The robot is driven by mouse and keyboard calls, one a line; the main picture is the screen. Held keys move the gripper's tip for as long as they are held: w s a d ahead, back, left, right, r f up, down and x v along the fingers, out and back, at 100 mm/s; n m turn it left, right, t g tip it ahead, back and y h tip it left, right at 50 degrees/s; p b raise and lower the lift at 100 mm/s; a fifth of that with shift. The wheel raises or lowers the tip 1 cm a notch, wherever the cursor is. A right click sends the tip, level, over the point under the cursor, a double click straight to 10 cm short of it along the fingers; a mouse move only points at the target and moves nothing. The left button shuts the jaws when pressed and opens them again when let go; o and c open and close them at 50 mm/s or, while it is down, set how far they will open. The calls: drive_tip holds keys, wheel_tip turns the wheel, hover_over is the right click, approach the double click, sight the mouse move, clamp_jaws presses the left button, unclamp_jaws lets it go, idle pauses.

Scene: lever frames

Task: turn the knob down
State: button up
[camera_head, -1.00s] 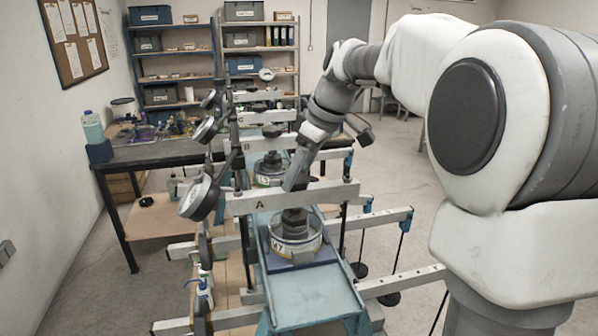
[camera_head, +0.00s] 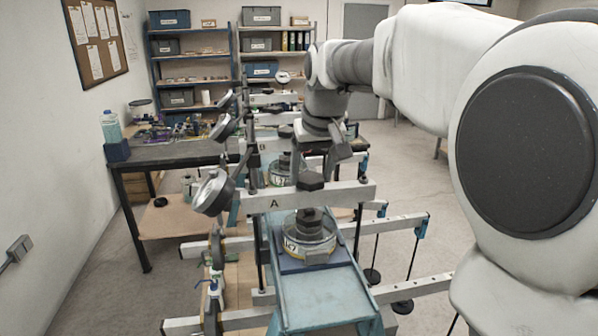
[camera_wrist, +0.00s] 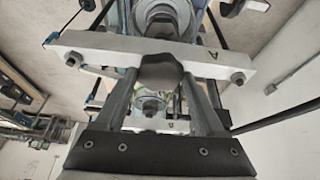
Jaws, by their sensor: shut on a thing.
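A dark, faceted knob (camera_head: 310,181) sits on top of the white crossbeam marked A (camera_head: 262,203) in the head view. In the wrist view the same knob (camera_wrist: 161,72) is at the middle of the beam (camera_wrist: 105,44), between my two fingertips. My gripper (camera_wrist: 160,78) is shut on the knob, with one grey finger on each side. In the head view my gripper (camera_head: 313,165) comes down onto the knob from above. Below the beam, a dark stacked piece stands in a round, clear-walled cell (camera_head: 310,240). The knob's underside is hidden.
A dial gauge (camera_head: 214,192) stands at the beam's left end. More similar frames stand behind, with another beam (camera_head: 265,146). Hanging weights (camera_head: 402,306) are at the right. A workbench (camera_head: 180,152) is at the back left. Open floor lies to the right.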

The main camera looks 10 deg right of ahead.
drive_tip(key=m, duration=0.2)
drive_tip(key=m+h, duration=0.2)
drive_tip(key=m, duration=0.1)
drive_tip(key=shift+a+m, duration=0.3)
drive_tip(key=shift+w+m+g+h, duration=0.15)
drive_tip(key=shift+m+g+h, duration=0.5)
drive_tip(key=shift+m, duration=1.25)
drive_tip(key=o, duration=1.4)
drive_tip(key=shift+c, duration=0.2)
drive_tip(key=p+v, duration=0.1)
drive_tip(key=v, duration=1.6)
drive_tip(key=shift+a+r, duration=0.2)
drive_tip(key=shift+r, duration=0.05)
